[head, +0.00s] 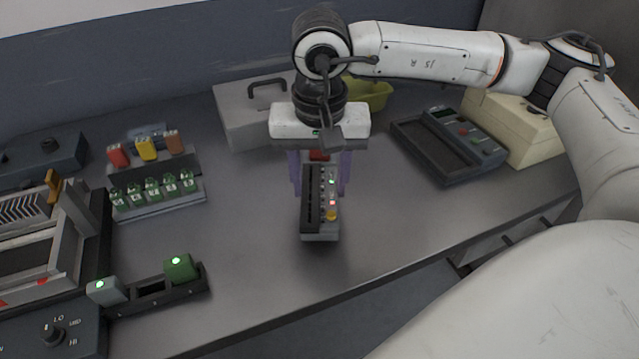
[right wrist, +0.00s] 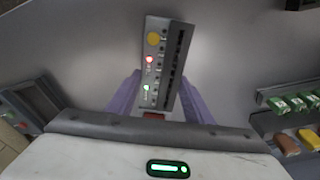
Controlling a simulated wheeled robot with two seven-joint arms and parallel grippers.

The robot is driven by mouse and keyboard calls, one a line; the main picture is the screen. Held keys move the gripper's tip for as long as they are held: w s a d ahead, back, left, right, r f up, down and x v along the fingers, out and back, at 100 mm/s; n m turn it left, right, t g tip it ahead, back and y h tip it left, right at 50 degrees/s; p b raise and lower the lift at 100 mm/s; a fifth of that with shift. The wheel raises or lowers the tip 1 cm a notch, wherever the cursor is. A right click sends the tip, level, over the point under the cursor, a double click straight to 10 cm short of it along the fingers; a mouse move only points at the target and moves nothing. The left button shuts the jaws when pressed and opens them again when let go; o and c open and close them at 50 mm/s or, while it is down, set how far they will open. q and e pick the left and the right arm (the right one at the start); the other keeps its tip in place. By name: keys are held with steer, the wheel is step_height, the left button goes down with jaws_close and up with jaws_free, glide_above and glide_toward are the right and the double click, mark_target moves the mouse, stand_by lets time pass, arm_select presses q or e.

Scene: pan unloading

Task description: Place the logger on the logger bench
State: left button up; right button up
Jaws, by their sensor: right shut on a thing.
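The logger (head: 318,205) is a narrow grey box with a dark slotted strip, a lit red lamp, a green lamp and a yellow button. My right gripper (head: 320,180) is shut on the logger, with a purple finger on each side. In the right wrist view the logger (right wrist: 163,62) stands out beyond the fingers (right wrist: 155,98) over bare grey surface. The grey bench top (head: 240,265) lies under it; I cannot tell whether the logger touches it. My left gripper is not in view.
A dark shallow tray with a control panel (head: 485,139) is at right, beside a cream box (head: 520,125). A grey case (head: 235,112) and a yellow-green bin (head: 375,95) stand behind.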

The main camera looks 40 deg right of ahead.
mark_target(319, 195)
steer(key=shift+f, duration=0.65)
steer(key=shift+f, duration=0.15)
steer(key=o, duration=1.1)
steer(key=shift+c, duration=0.2)
step_height(319, 195, up, 12)
steer(key=s, duration=0.1)
steer(key=shift+a+b, duration=0.4)
steer(key=shift+a, duration=0.05)
steer(key=shift+s, duration=0.1)
